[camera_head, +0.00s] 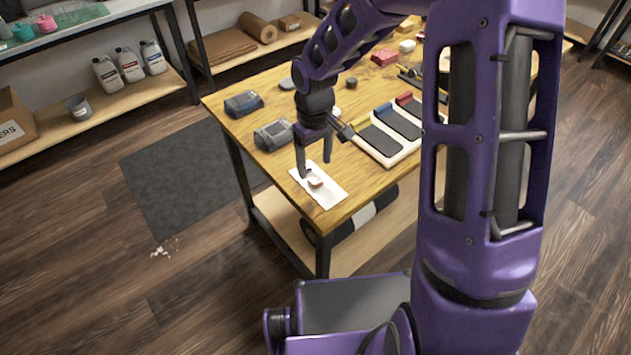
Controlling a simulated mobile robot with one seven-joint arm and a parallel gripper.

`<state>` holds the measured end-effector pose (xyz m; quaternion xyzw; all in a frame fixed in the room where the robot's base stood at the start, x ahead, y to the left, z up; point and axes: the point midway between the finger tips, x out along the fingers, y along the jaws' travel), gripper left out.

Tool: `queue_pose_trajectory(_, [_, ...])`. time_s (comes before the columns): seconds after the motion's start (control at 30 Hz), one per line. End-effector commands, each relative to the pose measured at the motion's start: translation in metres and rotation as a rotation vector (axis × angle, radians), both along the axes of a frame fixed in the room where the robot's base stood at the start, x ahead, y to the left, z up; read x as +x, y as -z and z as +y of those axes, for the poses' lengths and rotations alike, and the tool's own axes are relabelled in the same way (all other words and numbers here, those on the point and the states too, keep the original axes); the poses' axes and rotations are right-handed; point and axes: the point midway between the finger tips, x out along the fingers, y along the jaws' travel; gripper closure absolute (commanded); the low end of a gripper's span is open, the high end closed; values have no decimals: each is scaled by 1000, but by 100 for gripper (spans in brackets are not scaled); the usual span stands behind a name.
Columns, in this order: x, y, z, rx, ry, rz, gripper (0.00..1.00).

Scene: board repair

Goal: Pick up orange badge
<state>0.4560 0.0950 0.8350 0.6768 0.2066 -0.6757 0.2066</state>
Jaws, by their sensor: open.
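A small pale piece with an orange-brown edge (315,181) lies on a white sheet (328,197) near the front left corner of the wooden table. It is the only thing there that could be the orange badge, but it is too small to tell for sure. My gripper (316,170) points down just above the sheet, open and empty. Its left finger is close to the piece, and its right finger is a little behind and to the right. I cannot tell whether a finger touches the piece.
Two grey-blue devices (243,103) (273,135) sit on the table's left side. A white tray (409,151) with dark pads and coloured ends lies right of my gripper. A red item (384,57) lies farther back. A dark mat (190,178) lies on the floor.

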Motion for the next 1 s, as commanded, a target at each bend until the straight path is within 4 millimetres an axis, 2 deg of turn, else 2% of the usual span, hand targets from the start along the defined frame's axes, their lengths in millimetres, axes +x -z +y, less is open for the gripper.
queue_pose_trajectory(0.3, [-3, 46, -1, -1, 0, 3, 25])
queue_pose_trajectory(0.53, [-3, 47, -2, -1, 1, 2, 25])
queue_pose_trajectory(0.57, [-3, 47, -2, -1, 1, 2, 29])
queue_pose_trajectory(0.93, [-3, 47, -1, -1, 0, 1, 95])
queue_pose_trajectory(0.97, [-3, 47, -1, -1, 0, 1, 100])
queue_pose_trajectory(1.0, [-3, 47, -1, -1, 0, 1, 100])
